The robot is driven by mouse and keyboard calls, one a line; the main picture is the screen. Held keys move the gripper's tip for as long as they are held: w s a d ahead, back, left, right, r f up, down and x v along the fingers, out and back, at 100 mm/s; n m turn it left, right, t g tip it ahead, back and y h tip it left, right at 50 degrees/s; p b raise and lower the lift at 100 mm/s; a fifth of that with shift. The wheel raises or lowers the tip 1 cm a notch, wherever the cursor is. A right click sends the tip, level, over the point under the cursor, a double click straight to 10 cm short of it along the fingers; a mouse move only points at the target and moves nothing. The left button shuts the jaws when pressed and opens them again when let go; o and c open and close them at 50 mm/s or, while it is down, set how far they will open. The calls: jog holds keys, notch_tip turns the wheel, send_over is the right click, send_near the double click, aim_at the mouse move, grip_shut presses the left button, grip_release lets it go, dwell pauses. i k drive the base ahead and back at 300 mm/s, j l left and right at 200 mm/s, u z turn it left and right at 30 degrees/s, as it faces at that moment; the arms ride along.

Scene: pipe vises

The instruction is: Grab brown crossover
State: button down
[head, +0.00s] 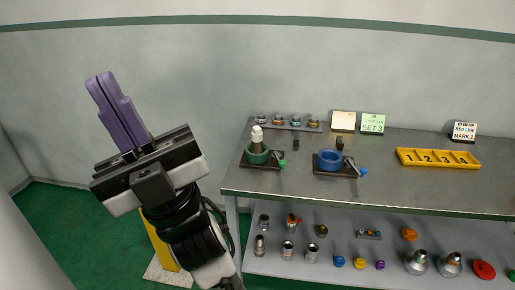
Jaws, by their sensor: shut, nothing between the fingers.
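My gripper (99,79) is at the left of the head view, raised, with its purple fingers pointing up and closed together with nothing between them. It is well to the left of the workbench, away from all the parts. I cannot tell for sure which part is the brown crossover. A small brownish-olive fitting (321,231) stands on the lower shelf. Several grey metal fittings, such as one with an orange-red band (292,221), stand to its left.
On the metal bench top (400,190) are a green vise (257,156) holding a pale-topped part, a blue vise (330,159), a rack of fittings (287,124) and a yellow numbered tray (438,158). The lower shelf (345,275) holds several caps and cones. A yellow post stands behind my arm.

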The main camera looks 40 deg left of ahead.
aim_at(256, 147)
jog(key=u, duration=0.9)
jog(key=i+l+u, duration=0.15)
jog(key=i+u, duration=0.35)
jog(key=i, duration=1)
